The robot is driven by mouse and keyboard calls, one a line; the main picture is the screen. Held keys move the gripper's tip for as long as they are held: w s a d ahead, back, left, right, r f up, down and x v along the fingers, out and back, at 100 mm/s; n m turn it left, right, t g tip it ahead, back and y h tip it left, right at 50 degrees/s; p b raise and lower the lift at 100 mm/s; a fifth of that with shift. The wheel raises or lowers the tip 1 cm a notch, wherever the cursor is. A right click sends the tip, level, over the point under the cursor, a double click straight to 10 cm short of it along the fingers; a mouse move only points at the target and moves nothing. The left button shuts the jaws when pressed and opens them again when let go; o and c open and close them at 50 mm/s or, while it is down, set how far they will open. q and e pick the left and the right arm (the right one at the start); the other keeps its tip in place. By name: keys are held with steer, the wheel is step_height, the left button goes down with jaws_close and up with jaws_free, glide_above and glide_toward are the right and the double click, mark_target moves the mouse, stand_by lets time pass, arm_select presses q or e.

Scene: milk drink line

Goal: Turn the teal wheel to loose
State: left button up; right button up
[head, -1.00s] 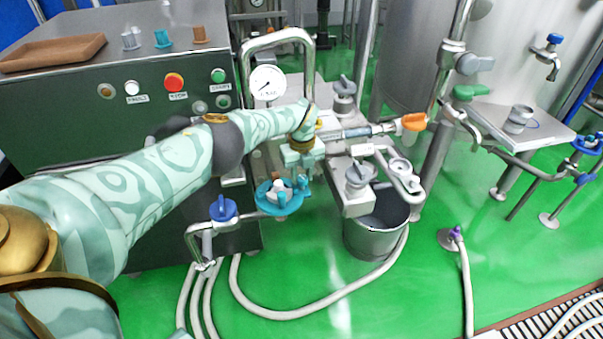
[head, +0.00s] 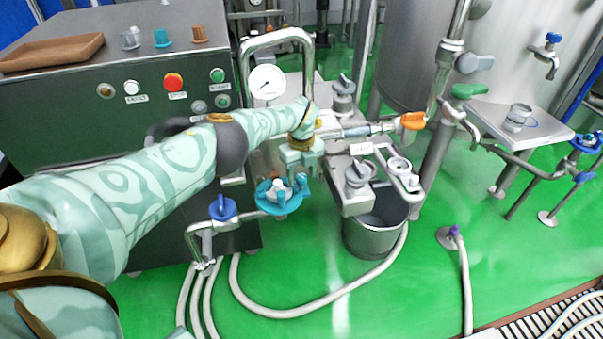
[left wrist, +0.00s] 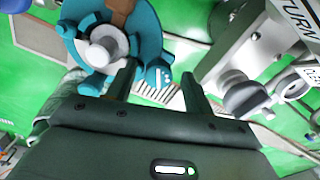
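The teal wheel (head: 272,199) is a round handwheel with raised lugs and a pale hub, low in front of the pipework in the head view. It fills the upper left of the left wrist view (left wrist: 145,25). My left gripper (head: 303,177) is just above the wheel's right side. In the left wrist view my gripper (left wrist: 158,72) is open, its two dark fingers apart. One teal lug shows between the fingers, with one finger close to the wheel's rim. I cannot tell whether they touch. My right gripper is not in view.
A blue-handled valve (head: 223,208) stands left of the wheel. A grey-knobbed metal block (head: 358,190) and a bucket (head: 374,238) are to its right. A pressure gauge (head: 267,83) and an orange handle (head: 413,121) are behind. A hose curves over the green floor below.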

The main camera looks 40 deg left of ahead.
mark_target(302, 176)
arm_select(q)
step_height(302, 176, up, 16)
steer(key=p, duration=0.7)
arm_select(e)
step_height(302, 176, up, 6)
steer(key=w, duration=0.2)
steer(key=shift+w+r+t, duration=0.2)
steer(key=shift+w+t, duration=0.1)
arm_select(q)
steer(key=shift+r, duration=0.1)
